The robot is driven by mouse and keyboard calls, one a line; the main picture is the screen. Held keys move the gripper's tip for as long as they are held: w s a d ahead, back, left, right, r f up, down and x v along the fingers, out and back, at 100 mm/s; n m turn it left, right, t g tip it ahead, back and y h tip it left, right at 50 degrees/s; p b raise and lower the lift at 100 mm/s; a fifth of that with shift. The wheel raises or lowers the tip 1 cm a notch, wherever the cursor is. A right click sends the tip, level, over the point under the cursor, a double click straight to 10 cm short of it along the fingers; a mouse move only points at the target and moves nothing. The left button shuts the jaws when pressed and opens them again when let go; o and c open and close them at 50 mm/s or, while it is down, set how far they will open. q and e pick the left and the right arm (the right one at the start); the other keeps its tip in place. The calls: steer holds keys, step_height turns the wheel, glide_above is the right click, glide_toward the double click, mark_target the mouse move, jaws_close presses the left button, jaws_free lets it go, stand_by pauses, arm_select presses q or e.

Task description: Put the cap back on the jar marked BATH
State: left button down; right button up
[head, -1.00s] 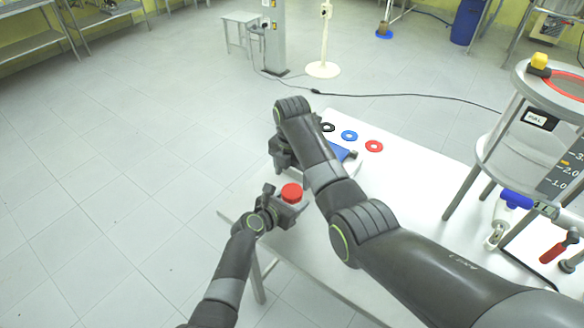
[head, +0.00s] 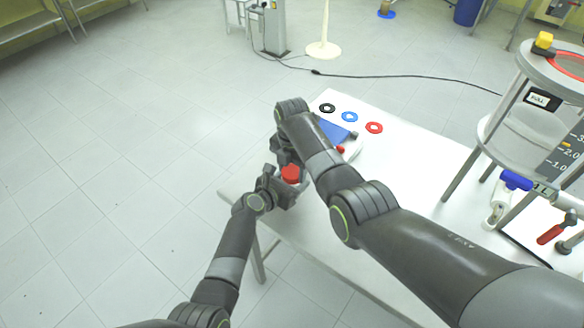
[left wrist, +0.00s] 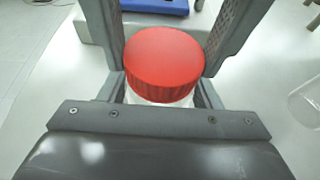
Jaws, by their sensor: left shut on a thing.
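A round red cap (head: 291,174) is at my left gripper (head: 284,188), over the table's near left corner. In the left wrist view the red cap (left wrist: 164,64) sits between the two fingers, with a pale glassy or white body (left wrist: 160,98) just under it. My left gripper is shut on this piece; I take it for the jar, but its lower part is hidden. No BATH marking is readable. My right gripper (head: 284,152) is just behind the cap, largely hidden by its own arm, so its jaws cannot be judged.
The white table (head: 415,155) has a clear middle. A metal stand (head: 484,130) and red-handled tool (head: 550,234) are at right. Clear glassware (left wrist: 306,102) shows at right in the wrist view.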

steer(key=c, duration=0.4)
steer(key=m, duration=1.1)
steer(key=shift+m, duration=0.3)
steer(key=m, duration=0.3)
steer(key=o, duration=1)
steer(key=shift+o, duration=0.5)
steer(key=shift+a, duration=0.1)
arm_select(q)
steer(key=shift+w, duration=0.1)
arm_select(e)
steer(key=shift+s+f, duration=0.1)
steer(key=shift+a, duration=0.1)
